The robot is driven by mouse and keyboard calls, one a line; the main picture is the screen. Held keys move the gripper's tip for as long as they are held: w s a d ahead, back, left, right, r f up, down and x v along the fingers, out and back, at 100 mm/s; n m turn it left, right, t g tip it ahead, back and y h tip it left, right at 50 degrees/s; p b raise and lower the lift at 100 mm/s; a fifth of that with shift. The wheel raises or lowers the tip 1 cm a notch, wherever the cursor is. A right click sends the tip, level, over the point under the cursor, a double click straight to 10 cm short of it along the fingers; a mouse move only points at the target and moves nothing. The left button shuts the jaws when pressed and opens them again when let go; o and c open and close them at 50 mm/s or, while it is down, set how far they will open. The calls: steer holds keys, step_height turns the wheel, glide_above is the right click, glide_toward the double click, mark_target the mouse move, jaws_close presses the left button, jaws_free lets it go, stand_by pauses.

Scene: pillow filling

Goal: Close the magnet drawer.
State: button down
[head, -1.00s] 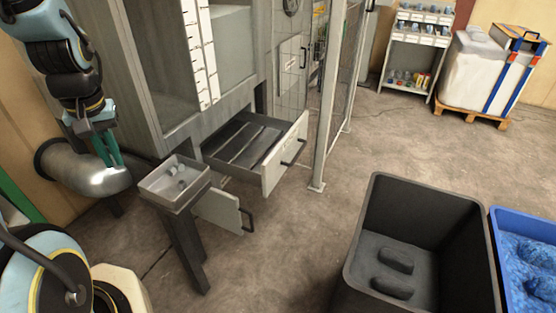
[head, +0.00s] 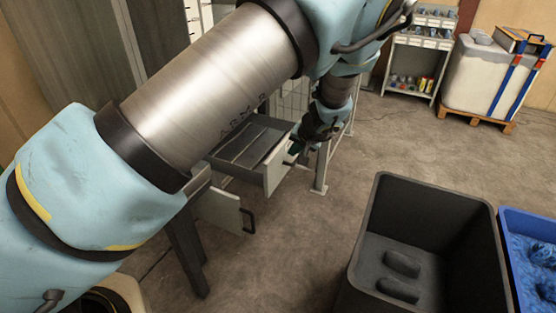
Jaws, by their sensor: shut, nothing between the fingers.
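The magnet drawer (head: 278,168) sticks out of the grey machine cabinet, pulled open, with dark bars lying inside it. Its pale front panel faces right. My gripper (head: 292,156) is shut and empty, at the outer side of the drawer front near its handle. The fingertips are small and partly dark against the arm, and I cannot tell whether they touch the panel or handle. My arm covers much of the cabinet and the left part of the drawer.
A lower panel with a black handle (head: 247,221) stands out below the drawer. A black bin (head: 365,240) with dark lumps stands front right, beside a blue bin (head: 508,270). A fence post (head: 320,185) rises just right of the drawer. The floor between is clear.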

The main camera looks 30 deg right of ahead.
steer(key=p+x, duration=0.1)
steer(key=x, duration=0.2)
steer(key=w+p+x, duration=0.1)
steer(key=x, duration=0.3)
steer(key=a+r+p+x, duration=0.1)
steer(key=p+x, duration=0.1)
steer(key=x, duration=0.2)
steer(key=shift+w+d+f, duration=0.1)
steer(key=shift+w+f, duration=0.05)
steer(key=shift+w, duration=0.3)
